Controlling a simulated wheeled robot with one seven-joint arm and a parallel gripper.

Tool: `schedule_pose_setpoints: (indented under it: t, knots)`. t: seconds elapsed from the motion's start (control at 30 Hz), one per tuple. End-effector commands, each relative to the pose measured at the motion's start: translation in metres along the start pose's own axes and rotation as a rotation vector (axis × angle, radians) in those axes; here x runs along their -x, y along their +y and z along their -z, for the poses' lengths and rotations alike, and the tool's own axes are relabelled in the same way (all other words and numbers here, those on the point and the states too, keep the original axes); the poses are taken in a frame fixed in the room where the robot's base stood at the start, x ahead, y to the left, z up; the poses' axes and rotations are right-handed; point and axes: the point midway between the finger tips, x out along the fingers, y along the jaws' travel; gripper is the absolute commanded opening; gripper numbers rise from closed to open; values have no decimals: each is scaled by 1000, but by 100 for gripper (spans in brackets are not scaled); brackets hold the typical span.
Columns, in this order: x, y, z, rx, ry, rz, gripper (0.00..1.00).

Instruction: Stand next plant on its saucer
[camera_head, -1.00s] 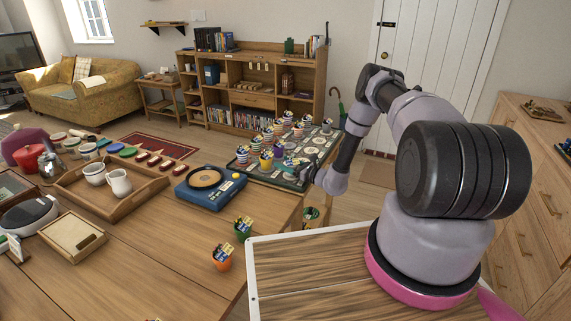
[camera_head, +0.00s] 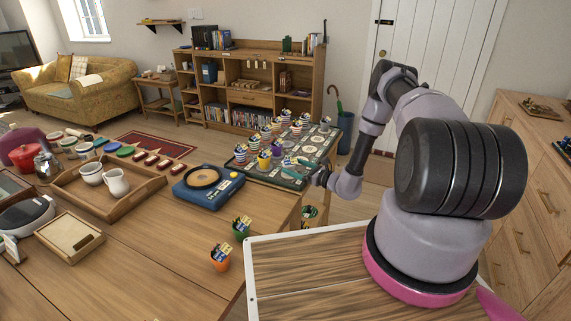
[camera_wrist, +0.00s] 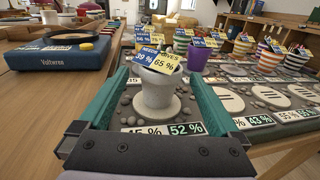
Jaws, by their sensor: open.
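My gripper (camera_wrist: 158,84) is open, its two teal fingers on either side of a pale grey pot (camera_wrist: 157,93). The pot stands upright on a round pale base amid grey pebbles, with blue and yellow percent labels at its top. I cannot tell whether the fingers touch it. Several round pale saucers (camera_wrist: 228,101) lie bare on the pebbled tray to the right. In the head view my gripper (camera_head: 304,168) is at the near right part of the planter tray (camera_head: 277,181). Several striped pots (camera_head: 241,154) and a purple pot (camera_wrist: 197,60) stand further back.
A blue device (camera_head: 208,190) with a round top stands left of the tray. A green pot (camera_head: 241,231) and an orange pot (camera_head: 220,261) with labels stand on the near table. A wooden tray (camera_head: 140,200) holds two white vessels. A bookshelf (camera_head: 258,74) stands behind.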

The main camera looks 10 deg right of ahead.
Motion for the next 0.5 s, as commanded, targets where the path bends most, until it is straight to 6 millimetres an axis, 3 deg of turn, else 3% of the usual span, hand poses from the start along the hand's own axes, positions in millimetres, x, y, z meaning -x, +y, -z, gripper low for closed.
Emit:
schedule_pose_setpoints:
  t: [0.2, 0.5]
  knots:
    - [42, -1, -2, -3, -5, 3, 98]
    - [61, 0, -3, -2, -8, -1, 98]
